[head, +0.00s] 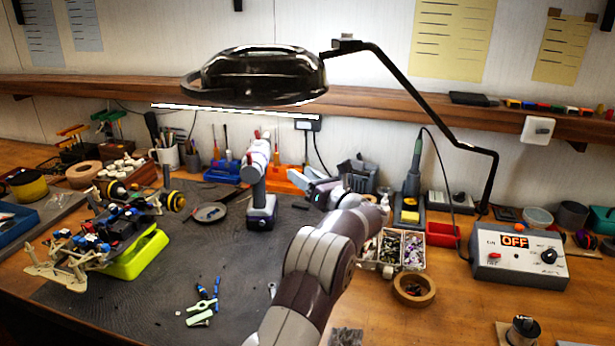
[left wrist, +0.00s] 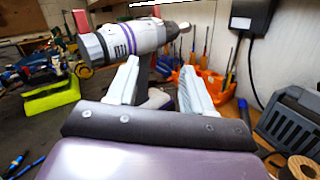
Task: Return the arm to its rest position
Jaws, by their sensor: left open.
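My left arm (head: 320,255) reaches from the bottom middle of the head view over the bench. My left gripper (head: 308,187) is at its far end, with its fingers toward the power drill. In the left wrist view the two pale fingers (left wrist: 160,85) are spread apart with nothing held. The grey and purple drill (head: 262,205) stands upright on the dark mat, left of the gripper. It also shows in the left wrist view (left wrist: 135,40), beyond the fingertips, its handle partly between them in the picture. My right gripper is in neither view.
A lamp (head: 265,75) hangs above the bench on a bent arm. The RC car (head: 115,225) sits on a yellow-green stand (head: 137,256) at left. Parts trays (head: 400,250) and a control box showing OFF (head: 520,255) are at right. The front mat (head: 130,310) is mostly clear.

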